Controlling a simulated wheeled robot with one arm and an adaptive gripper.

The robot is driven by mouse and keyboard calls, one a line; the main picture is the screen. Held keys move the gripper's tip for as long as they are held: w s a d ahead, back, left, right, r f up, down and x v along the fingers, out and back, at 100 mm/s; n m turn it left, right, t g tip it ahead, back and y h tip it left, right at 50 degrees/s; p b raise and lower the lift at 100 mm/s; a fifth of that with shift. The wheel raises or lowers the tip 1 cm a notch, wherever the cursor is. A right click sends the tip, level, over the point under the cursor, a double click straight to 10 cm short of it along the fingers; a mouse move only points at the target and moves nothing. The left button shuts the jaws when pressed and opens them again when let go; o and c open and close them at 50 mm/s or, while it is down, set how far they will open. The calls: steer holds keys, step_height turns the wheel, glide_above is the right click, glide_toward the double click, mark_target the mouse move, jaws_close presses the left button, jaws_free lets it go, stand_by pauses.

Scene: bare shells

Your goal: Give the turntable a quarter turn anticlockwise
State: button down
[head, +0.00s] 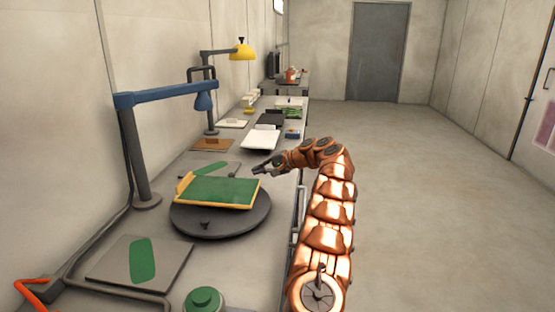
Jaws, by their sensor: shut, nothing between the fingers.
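The turntable (190,226) is a dark round disc on the long grey bench. A green board with a yellow edge (217,190) lies on it, with a raised yellow piece at its left end. A small dark knob (205,223) stands on the disc near its front rim. My gripper (257,170) is shut and empty. It appears just beyond the board's far right corner, over the bench; I cannot tell whether it touches anything. My copper-coloured arm reaches up from the lower right along the bench's right edge.
A blue lamp arm on a dark post (141,160) stands left of the turntable. A white tray (262,138) and a yellow lamp (242,50) are farther back. The floor at right is clear.

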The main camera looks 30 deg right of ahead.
steer(key=s+d+r+p, duration=0.1)
steer(key=s+d+r, duration=0.2)
steer(key=d, duration=0.3)
steer(key=shift+s+r, duration=0.2)
steer(key=shift+r, duration=0.1)
steer(key=shift+d, duration=0.1)
